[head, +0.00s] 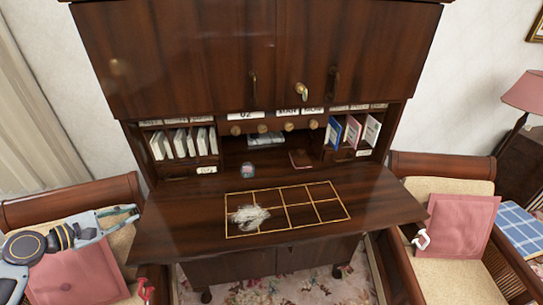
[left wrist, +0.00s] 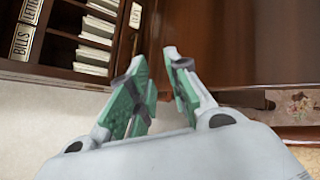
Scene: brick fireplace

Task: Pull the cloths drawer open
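The dark wooden desk (head: 170,225) stands ahead with its writing surface down. A small drawer with a pale label (head: 206,169) sits under the left letter slots; its lettering is too small to read in the head view. A partly cut-off pale label (left wrist: 136,15) shows at the top of the left wrist view. Another labelled small drawer (head: 363,152) is at the right; both look closed. My left gripper (head: 130,213) is left of the writing surface, apart from the drawers. Its green-padded fingers are apart and empty in the left wrist view (left wrist: 158,78). My right gripper is not in view.
A gold-lined grid (head: 300,195) on the desk bears a crumpled whitish cloth (head: 248,216). Chairs with pink cushions (head: 460,225) flank the desk. The left writing surface is clear.

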